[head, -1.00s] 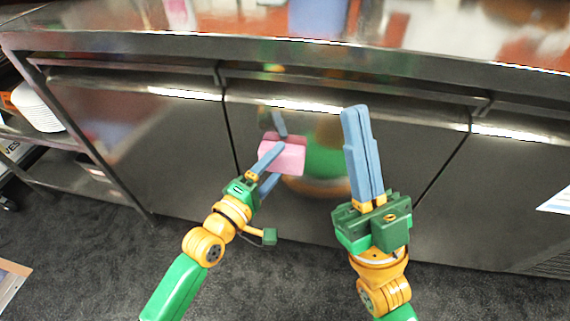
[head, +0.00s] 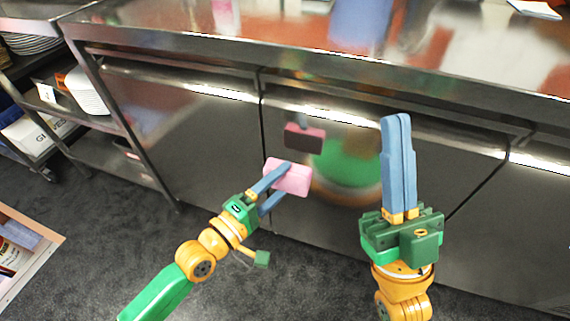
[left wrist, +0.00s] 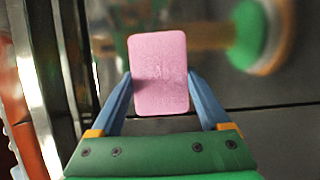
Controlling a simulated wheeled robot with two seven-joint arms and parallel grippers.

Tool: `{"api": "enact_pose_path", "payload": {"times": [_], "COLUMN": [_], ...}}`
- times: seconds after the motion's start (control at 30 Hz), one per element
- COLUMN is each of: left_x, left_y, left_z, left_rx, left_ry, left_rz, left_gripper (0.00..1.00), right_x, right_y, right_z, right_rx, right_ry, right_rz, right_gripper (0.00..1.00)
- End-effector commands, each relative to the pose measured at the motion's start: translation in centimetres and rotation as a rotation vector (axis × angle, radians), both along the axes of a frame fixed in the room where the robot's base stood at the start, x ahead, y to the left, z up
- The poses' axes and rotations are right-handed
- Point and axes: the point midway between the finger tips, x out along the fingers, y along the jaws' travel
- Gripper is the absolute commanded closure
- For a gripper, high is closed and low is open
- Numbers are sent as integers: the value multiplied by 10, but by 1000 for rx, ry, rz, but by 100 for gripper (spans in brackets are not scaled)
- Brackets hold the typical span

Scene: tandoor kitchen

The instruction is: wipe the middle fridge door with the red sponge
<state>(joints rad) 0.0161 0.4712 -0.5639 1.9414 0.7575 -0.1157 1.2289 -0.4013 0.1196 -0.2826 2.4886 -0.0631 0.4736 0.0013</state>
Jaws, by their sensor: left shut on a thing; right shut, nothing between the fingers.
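The sponge (head: 290,177) looks pink and is a flat block with rounded corners. My left gripper (head: 281,184) is shut on it; the left wrist view also shows the sponge (left wrist: 160,72) between the two blue fingers. The middle fridge door (head: 445,165) is dark, shiny metal and stands behind the sponge. The sponge's reflection shows in the door above it, clearly separate from it, so the sponge is apart from the door. My right gripper (head: 397,120) is shut and empty, pointing up in front of the same door.
A steel counter (head: 290,50) overhangs the doors. The left fridge door (head: 190,130) is beside the middle one. A shelf rack with white plates (head: 88,93) stands at the left. Dark carpet (head: 90,220) is clear in front, and a box or board (head: 25,255) is at lower left.

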Motion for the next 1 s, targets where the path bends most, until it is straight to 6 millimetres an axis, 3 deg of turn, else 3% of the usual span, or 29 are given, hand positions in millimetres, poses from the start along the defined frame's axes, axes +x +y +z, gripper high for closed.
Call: {"api": "enact_pose_path", "payload": {"times": [0.13,0.43,0.7,1.0], "left_x": [-11,-15,-40,-41], "left_y": [4,5,13,13], "left_z": [1,0,0,0], "left_rx": [0,1,1,0], "left_ry": [0,1,1,0], "left_rz": [0,-1,-1,0], "left_gripper": [65,65,65,65], "right_x": [0,0,0,0], "right_y": [0,0,0,0], "right_z": [6,7,18,17], "right_rx": [0,0,0,0], "right_ry": [0,0,0,0], "right_rz": [0,0,0,0], "right_gripper": [100,100,100,100]}}
